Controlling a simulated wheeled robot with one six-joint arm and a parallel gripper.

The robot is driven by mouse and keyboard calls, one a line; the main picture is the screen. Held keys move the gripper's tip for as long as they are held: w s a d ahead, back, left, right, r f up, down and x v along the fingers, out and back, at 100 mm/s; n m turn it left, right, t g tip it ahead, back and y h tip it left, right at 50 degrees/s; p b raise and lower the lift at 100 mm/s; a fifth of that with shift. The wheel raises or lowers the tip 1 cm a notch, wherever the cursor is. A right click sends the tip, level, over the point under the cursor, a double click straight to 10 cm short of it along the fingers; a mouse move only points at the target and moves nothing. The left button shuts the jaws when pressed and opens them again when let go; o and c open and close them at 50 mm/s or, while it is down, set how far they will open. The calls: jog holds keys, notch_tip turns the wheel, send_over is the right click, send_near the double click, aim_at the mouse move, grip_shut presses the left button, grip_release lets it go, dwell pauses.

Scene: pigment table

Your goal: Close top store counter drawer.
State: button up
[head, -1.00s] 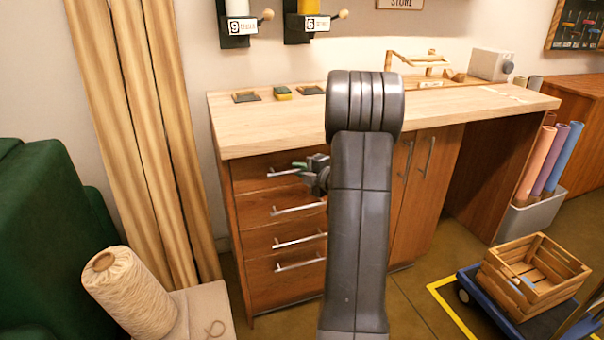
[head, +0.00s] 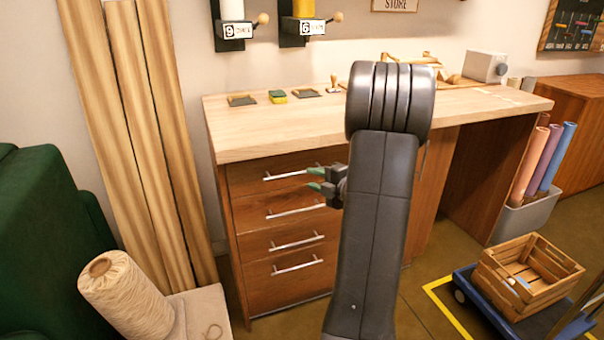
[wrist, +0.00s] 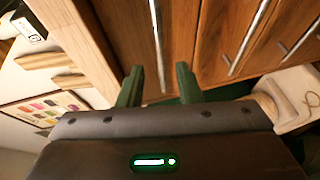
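The store counter (head: 262,132) has a stack of wooden drawers on its left side. The top drawer (head: 246,181) looks flush with the drawers below it, with no clear gap. Its bar handle (head: 288,174) is level. My gripper (head: 316,180) is just off the drawer fronts, near the right end of that handle. In the wrist view, the gripper (wrist: 158,82) has its two green fingers apart with nothing held. A bar handle (wrist: 157,40) shows between them, beyond the tips. My arm hides the right part of the drawer fronts.
The worktop carries small trays, a sponge (head: 277,97) and a grey box (head: 485,67). A thread cone (head: 125,295) and a green chair (head: 40,240) stand at the left. A cart with a wooden crate (head: 528,275) stands at the right. Floor shows between the counter and the cart.

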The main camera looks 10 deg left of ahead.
aim_at(297, 173)
jog(key=v, duration=0.5)
jog(key=shift+s+d, duration=0.2)
jog(key=shift+d, duration=0.1)
jog(key=shift+a, duration=0.1)
jog(key=b+x, duration=0.1)
jog(key=x, duration=1.3)
jog(key=shift+r, duration=0.15)
jog(key=shift+s+d, duration=0.35)
jog(key=shift+s, duration=0.05)
